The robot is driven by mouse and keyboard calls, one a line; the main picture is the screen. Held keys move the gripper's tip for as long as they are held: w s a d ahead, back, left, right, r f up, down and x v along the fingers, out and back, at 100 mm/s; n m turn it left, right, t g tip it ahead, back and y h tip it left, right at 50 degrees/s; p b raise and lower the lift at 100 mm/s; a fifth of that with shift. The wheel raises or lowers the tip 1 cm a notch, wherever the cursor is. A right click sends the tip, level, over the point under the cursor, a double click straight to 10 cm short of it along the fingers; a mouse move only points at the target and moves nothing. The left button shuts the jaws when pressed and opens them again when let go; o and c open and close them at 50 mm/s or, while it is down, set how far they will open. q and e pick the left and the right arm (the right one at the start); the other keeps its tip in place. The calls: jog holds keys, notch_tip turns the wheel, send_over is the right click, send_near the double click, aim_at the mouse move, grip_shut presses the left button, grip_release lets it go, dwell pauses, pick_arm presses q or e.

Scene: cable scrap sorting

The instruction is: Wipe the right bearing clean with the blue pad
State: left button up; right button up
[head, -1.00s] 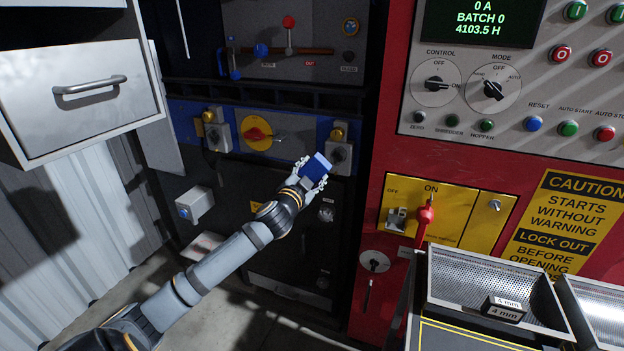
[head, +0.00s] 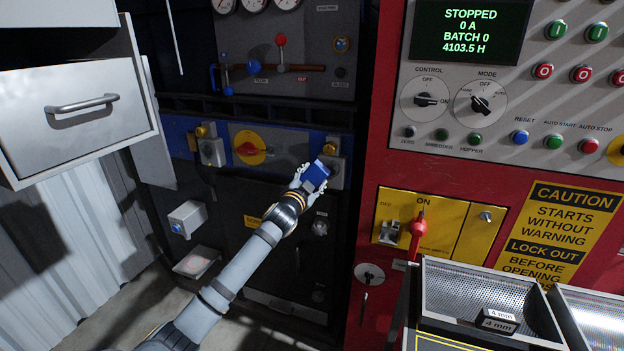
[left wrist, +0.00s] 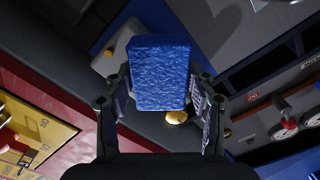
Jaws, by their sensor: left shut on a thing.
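The blue pad (head: 316,174) is in my left gripper (head: 310,182), whose fingers are shut on its sides. In the left wrist view the blue pad (left wrist: 159,75) stands between the two fingers. The right bearing (head: 338,174) is a grey housing with a yellow cap (head: 333,147), at the right end of the blue panel. The pad is in front of its lower left and overlaps it in the head view; I cannot tell whether they touch. In the left wrist view the pad hides much of the housing. My right gripper is out of view.
The left bearing (head: 212,151) and a red knob on a yellow disc (head: 248,148) sit left along the blue panel. A grey box (head: 187,217) juts out lower left. The red cabinet (head: 385,150) stands close on the right. A drawer unit (head: 70,95) is at upper left.

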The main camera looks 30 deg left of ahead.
aim_at(327, 177)
pick_arm(q)
jog(key=shift+p+x, duration=0.35)
jog(key=shift+x, duration=0.55)
jog(key=shift+w+d+p, duration=0.15)
jog(key=shift+w+d, duration=0.05)
jog(key=shift+d, duration=0.7)
jog(key=shift+w+d+p, duration=0.15)
jog(key=shift+d, duration=0.8)
jog(key=shift+d, duration=0.1)
